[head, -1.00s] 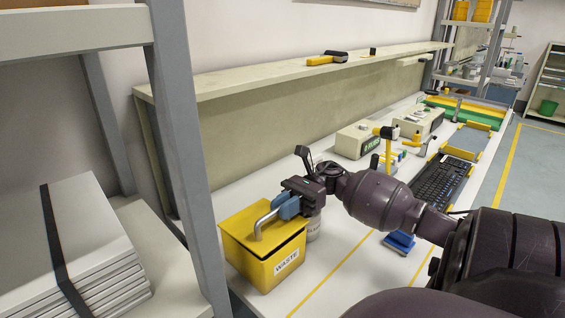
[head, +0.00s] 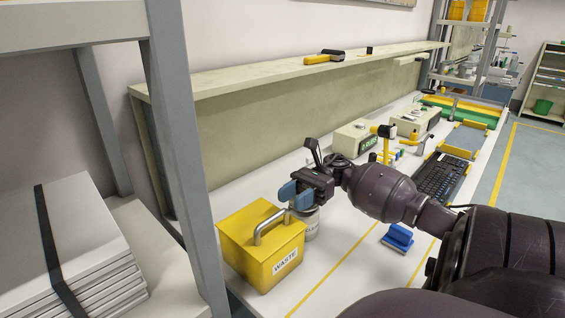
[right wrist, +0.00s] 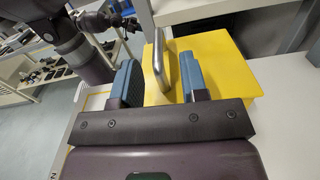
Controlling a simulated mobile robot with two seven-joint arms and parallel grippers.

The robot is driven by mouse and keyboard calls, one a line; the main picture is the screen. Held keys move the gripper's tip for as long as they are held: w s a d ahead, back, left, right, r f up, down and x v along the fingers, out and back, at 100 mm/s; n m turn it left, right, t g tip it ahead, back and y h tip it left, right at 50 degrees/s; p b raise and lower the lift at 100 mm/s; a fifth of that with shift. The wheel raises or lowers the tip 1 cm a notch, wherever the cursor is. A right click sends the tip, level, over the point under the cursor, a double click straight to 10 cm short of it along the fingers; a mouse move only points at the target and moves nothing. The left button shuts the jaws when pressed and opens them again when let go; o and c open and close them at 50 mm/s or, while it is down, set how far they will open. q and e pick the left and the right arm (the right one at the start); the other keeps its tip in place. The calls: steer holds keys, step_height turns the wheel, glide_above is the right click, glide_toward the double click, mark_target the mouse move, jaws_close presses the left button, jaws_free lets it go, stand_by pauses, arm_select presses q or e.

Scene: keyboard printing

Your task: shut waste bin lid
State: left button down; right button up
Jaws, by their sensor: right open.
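The yellow waste bin (head: 262,250), labelled WASTE, stands on the white bench. Its yellow lid (head: 245,222) lies flat on the box, with no clear gap at the front edge. A bent metal handle (head: 271,219) stands up from the lid. My right gripper (head: 296,194) is open and empty, above and to the right of the handle and apart from it. In the right wrist view the blue finger pads (right wrist: 161,82) show on both sides of the handle (right wrist: 159,62), with the yellow lid (right wrist: 222,68) behind.
A grey canister (head: 310,222) stands close to the bin's right side, under my right gripper. A grey shelf post (head: 182,150) rises left of the bin. A blue block (head: 398,237) and a black keyboard (head: 443,180) lie farther right. The bench front is mostly clear.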

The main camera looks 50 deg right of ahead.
steer(key=d, duration=0.4)
steer(key=d+b, duration=0.1)
steer(key=d, duration=0.1)
steer(key=shift+s+d, duration=0.1)
steer(key=shift+s, duration=0.2)
steer(key=shift+d, duration=0.3)
steer(key=shift+r, duration=0.1)
